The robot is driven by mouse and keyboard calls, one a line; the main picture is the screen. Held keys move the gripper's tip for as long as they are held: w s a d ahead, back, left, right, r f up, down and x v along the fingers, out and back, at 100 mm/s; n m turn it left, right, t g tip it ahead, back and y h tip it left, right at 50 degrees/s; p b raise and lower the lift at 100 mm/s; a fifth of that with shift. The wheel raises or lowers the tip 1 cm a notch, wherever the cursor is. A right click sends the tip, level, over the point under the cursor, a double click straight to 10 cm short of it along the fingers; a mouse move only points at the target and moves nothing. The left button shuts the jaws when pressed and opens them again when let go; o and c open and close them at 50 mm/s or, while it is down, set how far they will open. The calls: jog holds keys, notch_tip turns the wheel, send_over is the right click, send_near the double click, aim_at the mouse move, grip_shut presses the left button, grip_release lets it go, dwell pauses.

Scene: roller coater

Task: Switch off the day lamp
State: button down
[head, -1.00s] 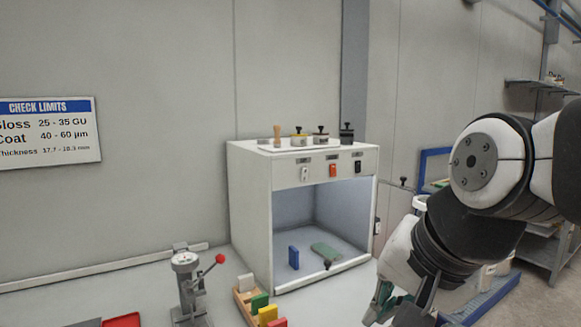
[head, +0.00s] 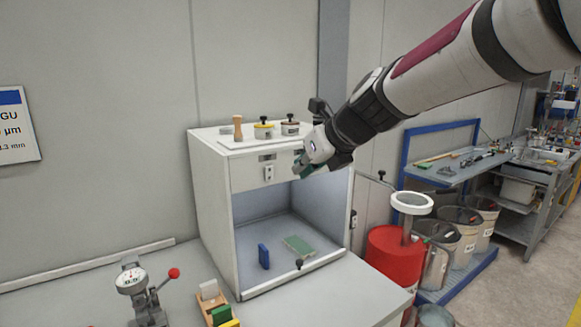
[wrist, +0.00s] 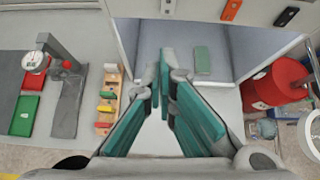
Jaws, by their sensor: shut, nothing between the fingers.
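The light cabinet (head: 215,190) stands on the bench with a row of rocker switches on its front top panel. The white switch (head: 269,173) shows in the head view; my gripper hides the others there. The wrist view shows the white switch (wrist: 168,6), an orange switch (wrist: 231,9) and a black switch (wrist: 286,16) at its top edge. Labels are too small to read, so I cannot tell which is the day lamp's. My gripper (head: 301,168) is shut and empty, just right of the white switch in the picture. Contact with the panel cannot be told.
A blue block (head: 264,256) and a green plate (head: 299,245) are inside the open cabinet. Several weights and tools stand on its top. A gauge with a red-knobbed lever (head: 133,283) and a rack of coloured blocks (head: 215,305) are at front left. A red drum (head: 390,255) stands right.

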jog(key=shift+w+r, duration=0.1)
jog(key=shift+w, duration=0.3)
send_near(267, 181)
notch_tip(267, 181, down, 3)
jog(key=w+a, duration=0.1)
jog(key=w, duration=0.1)
jog(key=shift+w+a+r+p, duration=0.1)
jog(key=shift+w+a+p, duration=0.35)
jog(key=shift+a+p, duration=0.05)
